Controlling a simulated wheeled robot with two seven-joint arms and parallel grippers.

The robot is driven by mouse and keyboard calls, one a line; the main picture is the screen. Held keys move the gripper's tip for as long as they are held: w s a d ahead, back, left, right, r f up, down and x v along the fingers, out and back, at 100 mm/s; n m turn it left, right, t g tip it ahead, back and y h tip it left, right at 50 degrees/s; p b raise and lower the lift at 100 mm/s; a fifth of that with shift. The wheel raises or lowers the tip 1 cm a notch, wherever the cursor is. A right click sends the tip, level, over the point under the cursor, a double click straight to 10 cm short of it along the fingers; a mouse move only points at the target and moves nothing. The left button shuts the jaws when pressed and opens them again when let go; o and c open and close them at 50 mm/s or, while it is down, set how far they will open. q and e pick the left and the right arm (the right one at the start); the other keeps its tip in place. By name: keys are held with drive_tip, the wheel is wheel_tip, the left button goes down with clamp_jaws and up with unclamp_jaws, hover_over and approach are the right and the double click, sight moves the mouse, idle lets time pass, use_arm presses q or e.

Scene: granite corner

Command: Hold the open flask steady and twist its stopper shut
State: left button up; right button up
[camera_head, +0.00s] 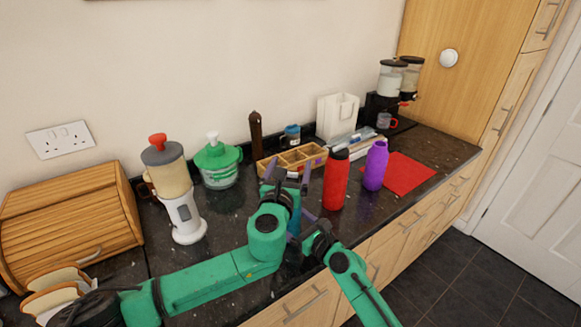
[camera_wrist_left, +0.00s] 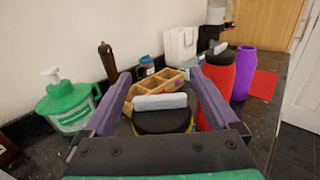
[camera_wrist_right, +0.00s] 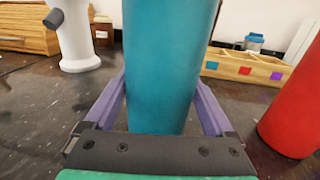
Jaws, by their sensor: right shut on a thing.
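The teal flask (camera_wrist_right: 165,60) stands upright between the fingers of my right gripper (camera_wrist_right: 160,85), which is shut on its body. In the head view the flask (camera_head: 295,214) is mostly hidden behind my left arm. Its black stopper (camera_wrist_left: 162,121) with a grey bar (camera_wrist_left: 160,101) on top shows in the left wrist view. My left gripper (camera_wrist_left: 163,78) is open, with one finger on each side of the stopper and visible gaps. In the head view the left gripper (camera_head: 286,175) is above the flask. The stopper's seating cannot be seen.
A red bottle (camera_head: 336,184) and a purple bottle (camera_head: 376,166) stand close on the right, near a red mat (camera_head: 408,174). A wooden divided box (camera_head: 291,160) is behind. The counter's front edge is close.

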use_arm(q)
wheel_tip(320, 180, up, 10)
idle(0.6)
